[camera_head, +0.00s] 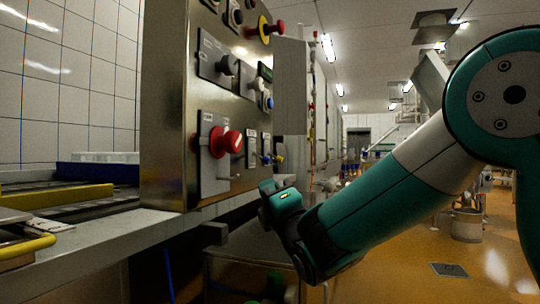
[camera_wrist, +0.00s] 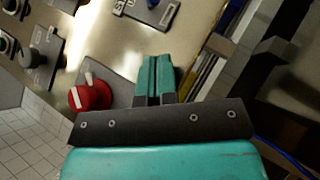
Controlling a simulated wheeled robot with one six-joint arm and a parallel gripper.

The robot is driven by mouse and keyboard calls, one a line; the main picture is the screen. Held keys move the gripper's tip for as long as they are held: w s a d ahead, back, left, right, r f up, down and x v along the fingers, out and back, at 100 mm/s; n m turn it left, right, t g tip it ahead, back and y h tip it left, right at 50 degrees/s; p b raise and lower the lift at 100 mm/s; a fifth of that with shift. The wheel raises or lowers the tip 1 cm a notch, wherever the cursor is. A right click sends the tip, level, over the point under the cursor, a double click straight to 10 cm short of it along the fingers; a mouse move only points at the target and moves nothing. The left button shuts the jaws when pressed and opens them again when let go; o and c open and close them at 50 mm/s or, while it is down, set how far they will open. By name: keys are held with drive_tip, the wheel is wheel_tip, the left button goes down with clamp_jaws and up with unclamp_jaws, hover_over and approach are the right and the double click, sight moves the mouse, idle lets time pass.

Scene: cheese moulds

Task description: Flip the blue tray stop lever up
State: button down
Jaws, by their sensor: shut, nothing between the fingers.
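A small lever with a blue tip (camera_head: 279,159) sticks out from the steel control panel (camera_head: 165,120), right of the large red knob (camera_head: 226,141). In the wrist view, a blue part (camera_wrist: 152,4), apparently this lever, shows on a dark plate at the top edge and is partly cut off. Whether the lever is up or down is unclear. My gripper (camera_wrist: 155,62) has its teal fingers together and empty. Its fingers point toward the panel, below the blue part in the wrist view and apart from it. In the head view, the arm's end is below the panel's right side.
The red knob (camera_wrist: 91,95) is close left of my fingers in the wrist view. A grey knob (camera_wrist: 30,59) lies farther left. A red mushroom button on yellow (camera_head: 268,29) sits high on the panel. A counter with a yellow bar (camera_head: 60,196) stands at left.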

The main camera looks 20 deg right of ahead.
sight(264, 161)
drive_tip(key=w+d+r+p, duration=0.1)
drive_tip(key=w+r+p, duration=0.2)
drive_tip(key=p, duration=0.7)
drive_tip(key=shift+w+d+r+p, duration=0.25)
drive_tip(key=shift+w+r+p, duration=0.1)
drive_tip(key=shift+w, duration=0.5)
drive_tip(key=shift+f, duration=0.1)
drive_tip(key=shift+r+p, duration=0.35)
drive_tip(key=shift+p, duration=0.75)
drive_tip(key=shift+n+p, duration=0.3)
drive_tip(key=shift+p, duration=0.05)
